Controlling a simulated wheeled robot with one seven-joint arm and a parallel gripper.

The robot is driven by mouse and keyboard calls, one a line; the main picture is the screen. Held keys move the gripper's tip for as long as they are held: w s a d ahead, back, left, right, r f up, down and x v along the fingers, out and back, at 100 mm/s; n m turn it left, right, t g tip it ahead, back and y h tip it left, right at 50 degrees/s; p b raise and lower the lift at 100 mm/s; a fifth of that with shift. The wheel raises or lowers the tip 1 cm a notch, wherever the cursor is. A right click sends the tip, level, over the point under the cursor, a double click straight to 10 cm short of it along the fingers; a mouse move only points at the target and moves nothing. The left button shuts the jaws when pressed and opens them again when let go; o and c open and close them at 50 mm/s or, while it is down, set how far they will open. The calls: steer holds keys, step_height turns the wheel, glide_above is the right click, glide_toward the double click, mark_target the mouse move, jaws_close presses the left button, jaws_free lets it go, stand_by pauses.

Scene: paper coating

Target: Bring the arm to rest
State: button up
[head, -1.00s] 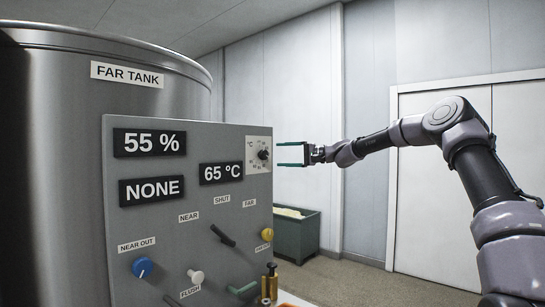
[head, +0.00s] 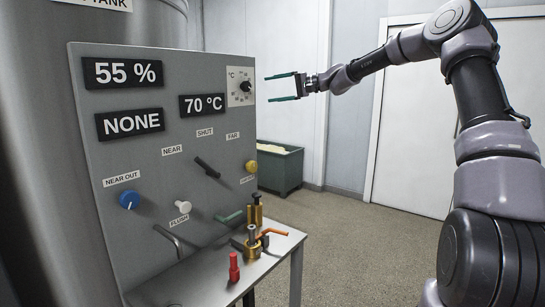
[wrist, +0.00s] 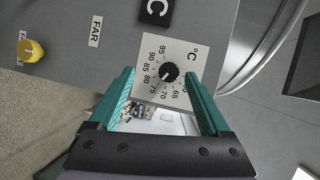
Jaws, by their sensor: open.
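My gripper (head: 282,87) is open and empty, with its green fingers pointing left toward the temperature dial (head: 240,86) on the grey control panel. In the wrist view the dial's black knob (wrist: 168,72) lies ahead, between the fingertips (wrist: 162,92) in the picture. The fingers appear apart from the knob. My arm stretches in from the right side of the head view, bent at the elbow, in free air.
The panel (head: 180,70) shows 55 %, NONE and 70 °C. Below it a small table (head: 205,285) holds a red piece (head: 234,267) and brass fittings (head: 251,242). A green bin (head: 280,168) stands behind. The floor at right is clear.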

steer(key=s+f+n+g+h, duration=0.1)
steer(key=s+f+h, duration=0.15)
steer(key=s, duration=0.45)
steer(key=s+f+h, duration=0.1)
steer(key=s+h, duration=0.3)
steer(key=s, duration=0.3)
steer(key=s+d+m+t+h, duration=0.1)
steer(key=s+d+t+h, duration=0.1)
steer(key=s+d, duration=0.9)
steer(key=s+d+f+m+t+h, duration=0.1)
steer(key=s+d+h, duration=0.4)
steer(key=s+d, duration=0.7)
steer(key=s+m+t, duration=0.1)
steer(key=s, duration=0.5)
steer(key=shift+s+d+f, duration=0.25)
steer(key=shift+s+d, duration=0.05)
